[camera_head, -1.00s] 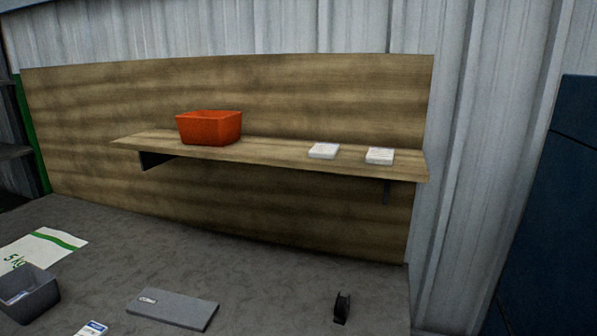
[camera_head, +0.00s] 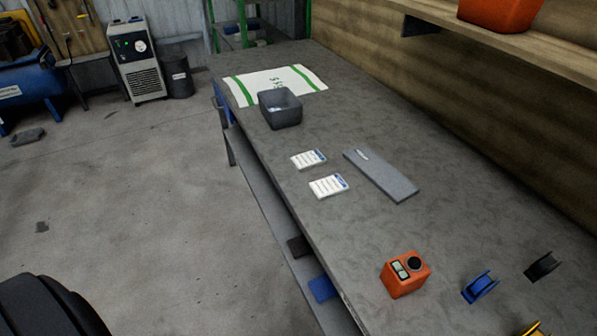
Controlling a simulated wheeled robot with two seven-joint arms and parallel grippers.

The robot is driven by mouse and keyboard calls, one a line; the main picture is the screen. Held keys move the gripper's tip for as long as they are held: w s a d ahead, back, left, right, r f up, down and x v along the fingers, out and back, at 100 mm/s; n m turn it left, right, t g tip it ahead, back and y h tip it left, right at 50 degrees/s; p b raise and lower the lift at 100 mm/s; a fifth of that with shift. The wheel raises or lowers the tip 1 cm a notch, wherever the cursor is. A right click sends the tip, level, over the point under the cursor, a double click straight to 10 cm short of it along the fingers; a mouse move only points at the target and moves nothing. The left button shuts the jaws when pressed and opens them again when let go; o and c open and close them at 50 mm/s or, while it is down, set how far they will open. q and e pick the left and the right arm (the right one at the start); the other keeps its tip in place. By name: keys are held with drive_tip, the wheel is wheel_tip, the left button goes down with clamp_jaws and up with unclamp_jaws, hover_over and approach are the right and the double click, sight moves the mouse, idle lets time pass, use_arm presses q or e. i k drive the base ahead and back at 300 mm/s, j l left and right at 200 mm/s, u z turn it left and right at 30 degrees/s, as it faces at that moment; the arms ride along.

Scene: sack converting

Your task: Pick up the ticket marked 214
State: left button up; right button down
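Two white tickets with blue corners lie flat on the grey bench top (camera_head: 390,140). The farther ticket (camera_head: 308,160) is near the bench's left edge, and the nearer ticket (camera_head: 328,187) is just below it in the picture. The print on both is too small to read, so I cannot tell which one, if either, is marked 214. Neither of my grippers is in the head view.
A grey slab (camera_head: 380,176) lies right of the tickets. Open floor (camera_head: 140,190) lies left.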

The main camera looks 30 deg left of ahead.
sight(323, 188)
drive_tip(key=u, duration=0.75)
drive_tip(key=i+j+z, duration=0.15)
drive_tip(key=k+j, duration=0.05)
drive_tip(key=j, duration=0.05)
